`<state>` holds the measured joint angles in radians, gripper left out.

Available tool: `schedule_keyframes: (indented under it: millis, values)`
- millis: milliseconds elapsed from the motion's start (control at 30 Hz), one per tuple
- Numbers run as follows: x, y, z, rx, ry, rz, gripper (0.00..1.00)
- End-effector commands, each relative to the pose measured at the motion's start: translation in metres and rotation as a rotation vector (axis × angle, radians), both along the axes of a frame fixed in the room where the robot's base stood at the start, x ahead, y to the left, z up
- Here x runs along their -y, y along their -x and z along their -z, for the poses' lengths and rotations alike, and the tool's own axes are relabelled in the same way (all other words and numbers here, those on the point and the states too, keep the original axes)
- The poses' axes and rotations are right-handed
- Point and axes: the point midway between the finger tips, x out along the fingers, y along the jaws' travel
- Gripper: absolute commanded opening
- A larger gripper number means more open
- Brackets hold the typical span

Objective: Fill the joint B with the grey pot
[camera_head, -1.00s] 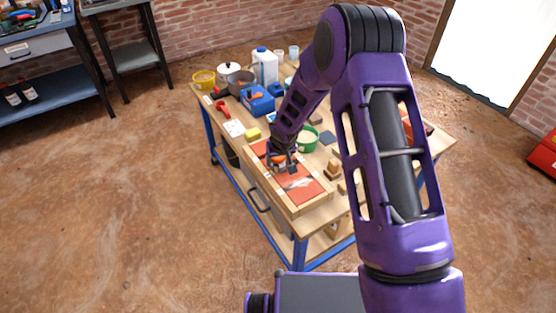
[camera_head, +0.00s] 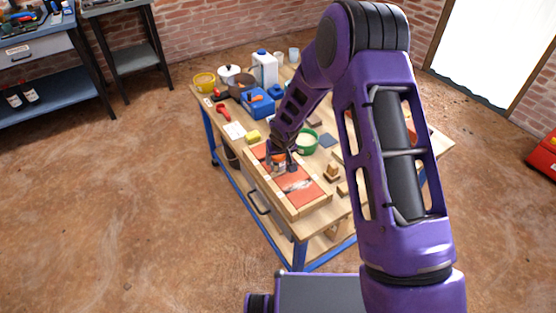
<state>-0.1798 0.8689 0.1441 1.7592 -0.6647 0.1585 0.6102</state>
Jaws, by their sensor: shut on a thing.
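A wooden frame (camera_head: 320,207) on the near edge of the workbench holds red brick slabs (camera_head: 303,198). A pale white-grey streak (camera_head: 297,184) lies across the middle of the slabs. My gripper (camera_head: 279,161) is over the slabs, just left of and above that streak in the picture. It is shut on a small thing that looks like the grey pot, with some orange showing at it. The fingers hide much of the pot, and I cannot tell its tilt. The joint labels are too small to read, so I cannot tell which joint is B.
A green bowl (camera_head: 306,141) stands close right of my gripper. Wooden blocks (camera_head: 332,172) lie right of the frame. A yellow sponge (camera_head: 253,136), a blue box (camera_head: 259,106), a white jug (camera_head: 264,68) and a yellow bowl (camera_head: 204,81) stand farther back.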

Motion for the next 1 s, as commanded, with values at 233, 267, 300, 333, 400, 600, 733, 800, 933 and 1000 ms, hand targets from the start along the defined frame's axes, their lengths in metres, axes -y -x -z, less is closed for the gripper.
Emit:
schedule_keyframes:
  millis: [233, 267, 300, 333, 400, 600, 733, 800, 933, 1000]
  values:
    - [0.000, -0.001, -0.024, 0.002, -0.001, 0.000, 0.05]
    - [0.000, -0.001, -0.026, 0.002, -0.001, 0.000, 0.05]
    - [0.000, -0.001, -0.030, 0.002, -0.001, 0.000, 0.05]
    - [0.000, -0.001, -0.032, 0.002, -0.001, 0.000, 0.05]
    - [0.000, -0.001, -0.038, 0.003, -0.001, 0.001, 0.05]
    - [0.000, -0.001, -0.050, 0.002, -0.001, 0.001, 0.05]
    - [0.000, -0.001, -0.050, 0.002, -0.001, 0.000, 0.05]
    - [0.000, -0.001, -0.050, 0.002, -0.001, 0.000, 0.05]
    - [0.000, -0.001, -0.050, 0.002, -0.001, 0.000, 0.05]
    - [0.000, -0.001, -0.050, 0.002, -0.001, 0.000, 0.05]
